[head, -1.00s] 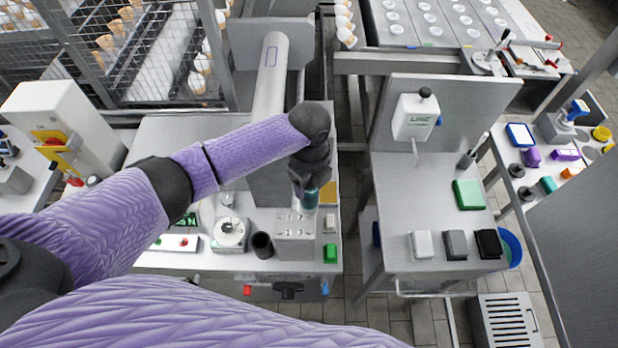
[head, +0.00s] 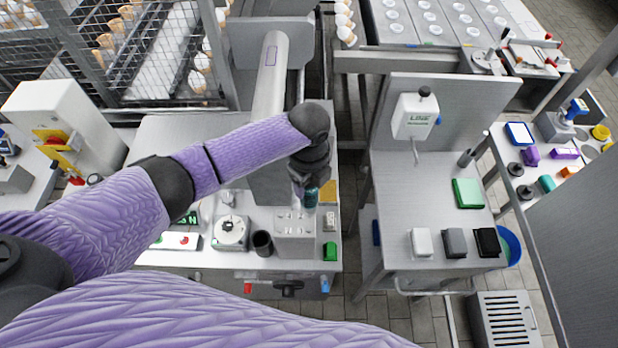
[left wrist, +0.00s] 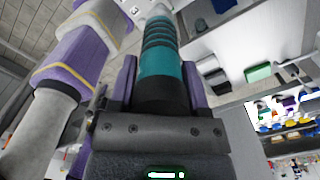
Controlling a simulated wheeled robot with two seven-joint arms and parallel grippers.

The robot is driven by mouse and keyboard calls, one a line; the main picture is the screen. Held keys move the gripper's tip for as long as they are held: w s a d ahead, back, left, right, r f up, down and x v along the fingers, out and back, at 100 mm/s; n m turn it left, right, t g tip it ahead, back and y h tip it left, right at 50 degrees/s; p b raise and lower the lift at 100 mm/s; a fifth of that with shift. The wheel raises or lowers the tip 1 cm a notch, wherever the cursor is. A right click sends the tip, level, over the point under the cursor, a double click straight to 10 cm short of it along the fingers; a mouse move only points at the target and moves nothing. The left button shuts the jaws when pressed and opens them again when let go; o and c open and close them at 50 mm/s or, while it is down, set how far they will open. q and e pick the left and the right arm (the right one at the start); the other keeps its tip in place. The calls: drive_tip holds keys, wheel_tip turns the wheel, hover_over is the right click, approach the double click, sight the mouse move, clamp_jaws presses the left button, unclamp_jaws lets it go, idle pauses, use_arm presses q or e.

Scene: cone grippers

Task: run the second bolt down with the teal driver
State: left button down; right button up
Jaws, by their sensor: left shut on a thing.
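My left gripper (head: 308,186) is over the right back part of a grey metal block (head: 294,243) on the left table. It is shut on the teal driver (head: 311,198). In the left wrist view the driver (left wrist: 158,60), teal with dark bands, stands between the two purple fingers (left wrist: 160,85). Its far end points away from the palm to a pale round part. Small round bolt heads or holes show on top of the block (head: 292,216); they are too small to tell apart. Whether the driver's tip touches a bolt is hidden. My right gripper is out of view.
A round white dial device (head: 230,233) and a dark cup (head: 262,243) stand left of the block. A thick grey post rises behind. A gap separates this table from the right table (head: 410,185).

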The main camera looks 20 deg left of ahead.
use_arm(q)
drive_tip(key=shift+f+b, duration=0.55)
drive_tip(key=shift+f, duration=0.35)
idle(0.3)
idle(0.4)
drive_tip(key=shift+s+f, duration=0.15)
idle(0.6)
drive_tip(key=shift+p, duration=0.35)
